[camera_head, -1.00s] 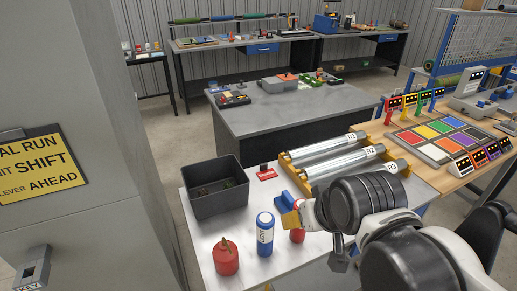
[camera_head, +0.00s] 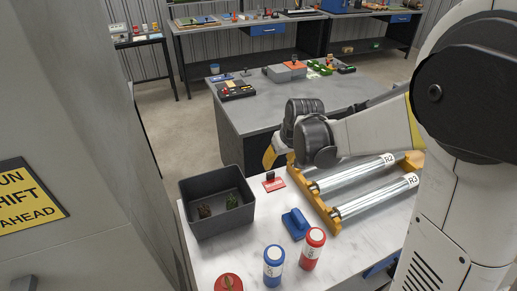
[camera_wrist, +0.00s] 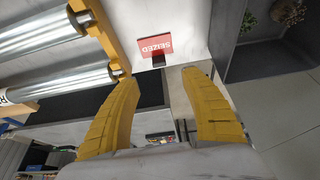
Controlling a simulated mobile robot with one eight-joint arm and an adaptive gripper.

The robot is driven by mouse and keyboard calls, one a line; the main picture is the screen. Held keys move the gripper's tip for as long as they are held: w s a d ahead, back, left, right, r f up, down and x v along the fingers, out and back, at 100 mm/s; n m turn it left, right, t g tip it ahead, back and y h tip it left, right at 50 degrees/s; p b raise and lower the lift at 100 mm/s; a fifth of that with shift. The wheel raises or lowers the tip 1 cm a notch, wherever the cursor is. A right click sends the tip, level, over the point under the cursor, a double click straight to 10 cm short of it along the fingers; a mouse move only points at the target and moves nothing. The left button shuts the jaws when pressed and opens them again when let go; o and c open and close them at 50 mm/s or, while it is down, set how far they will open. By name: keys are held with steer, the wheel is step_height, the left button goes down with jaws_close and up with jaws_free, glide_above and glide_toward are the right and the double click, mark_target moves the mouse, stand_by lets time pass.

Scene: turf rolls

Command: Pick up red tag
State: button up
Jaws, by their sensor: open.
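The red tag (camera_head: 274,185) lies flat on the white marble table, between the dark grey bin and the roller rack. It has a small black block at one edge. In the wrist view the tag (camera_wrist: 155,43) reads "SEIZED", upside down. My gripper (camera_wrist: 160,78) is open and empty, with its yellow fingers apart. The tag lies beyond the fingertips there, with its black block in line with the gap. In the head view my wrist hides most of the gripper; a yellow finger shows behind the tag, near the table's far edge.
The dark grey bin (camera_head: 217,203), holding small clumps, stands left of the tag. The yellow rack (camera_head: 318,200) with metal rollers is close on its right. A blue block (camera_head: 296,222), blue canister (camera_head: 273,266) and red canister (camera_head: 312,249) stand nearer the front.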

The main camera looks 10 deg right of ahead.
mark_target(271, 173)
steer(key=x, duration=0.2)
steer(key=b+x, duration=0.1)
steer(key=x, duration=0.5)
steer(key=shift+w+d+r+b, duration=0.1)
steer(key=shift+w+d+b, duration=0.05)
steer(key=shift+w+b, duration=0.15)
steer(key=b+x, duration=0.2)
steer(key=x, duration=0.3)
steer(key=shift+w+f, duration=0.2)
steer(key=shift+f, duration=0.15)
steer(key=shift+r, duration=0.1)
steer(key=c, duration=1)
